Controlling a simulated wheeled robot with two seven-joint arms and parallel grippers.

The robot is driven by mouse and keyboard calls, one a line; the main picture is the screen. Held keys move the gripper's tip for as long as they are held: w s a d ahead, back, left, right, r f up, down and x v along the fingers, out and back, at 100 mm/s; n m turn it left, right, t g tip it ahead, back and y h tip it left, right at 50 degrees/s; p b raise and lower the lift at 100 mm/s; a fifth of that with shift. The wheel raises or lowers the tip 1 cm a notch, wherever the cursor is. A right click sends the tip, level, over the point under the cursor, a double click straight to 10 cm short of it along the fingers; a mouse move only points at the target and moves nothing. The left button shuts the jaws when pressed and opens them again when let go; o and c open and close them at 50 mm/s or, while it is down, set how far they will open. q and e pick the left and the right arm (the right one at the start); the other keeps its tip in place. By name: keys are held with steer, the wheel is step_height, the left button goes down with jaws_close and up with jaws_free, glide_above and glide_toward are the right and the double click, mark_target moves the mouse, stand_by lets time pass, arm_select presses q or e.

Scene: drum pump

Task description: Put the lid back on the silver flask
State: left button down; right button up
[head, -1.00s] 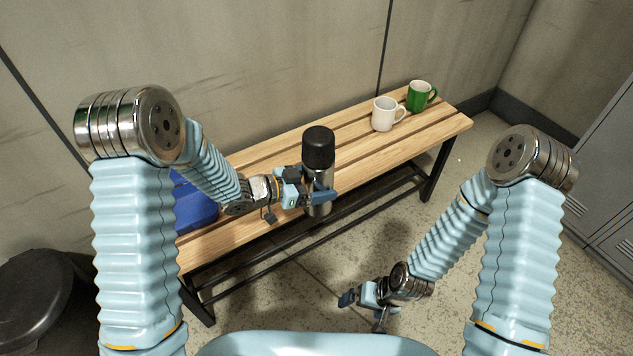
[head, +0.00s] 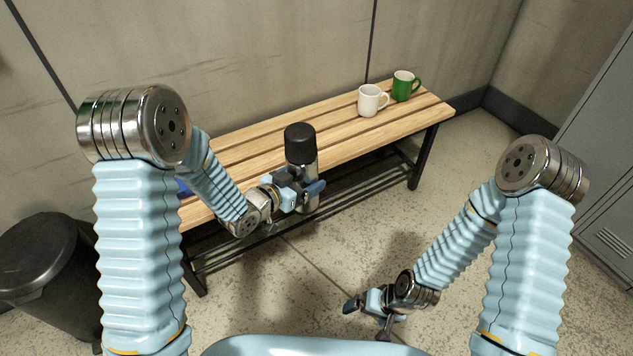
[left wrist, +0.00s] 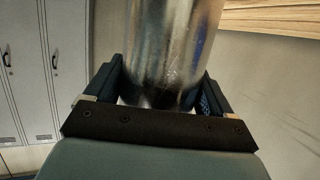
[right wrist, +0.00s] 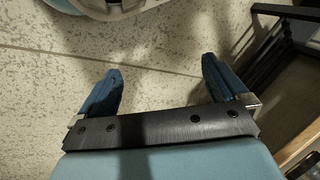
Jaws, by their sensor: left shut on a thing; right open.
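The silver flask (head: 303,160) is upright in the head view, in front of the bench's near edge. Its black lid (head: 300,138) sits on its top; I cannot tell how firmly it is seated. My left gripper (head: 308,187) is shut around the lower part of the flask. In the left wrist view the shiny flask body (left wrist: 170,45) stands between both fingers. My right gripper (head: 367,318) is open and empty, low at the front right over the floor. In the right wrist view its fingers (right wrist: 160,90) are apart with only floor between them.
The slatted wooden bench (head: 340,130) runs along the wall. A white mug (head: 369,101) and a green mug (head: 402,87) stand at its far right end. A blue object (head: 184,188) is mostly hidden behind my left arm. A dark bin (head: 40,262) stands at left; grey lockers (head: 600,170) at right.

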arm_select(q)
steer(key=s+a+f+n+t+y, duration=0.2)
steer(key=a+n+y, duration=0.5)
steer(key=a, duration=0.6)
steer(key=shift+s+t+y, duration=0.15)
steer(key=shift+t+y, duration=0.25)
steer(key=shift+y, duration=0.6)
steer(key=shift+f, duration=0.1)
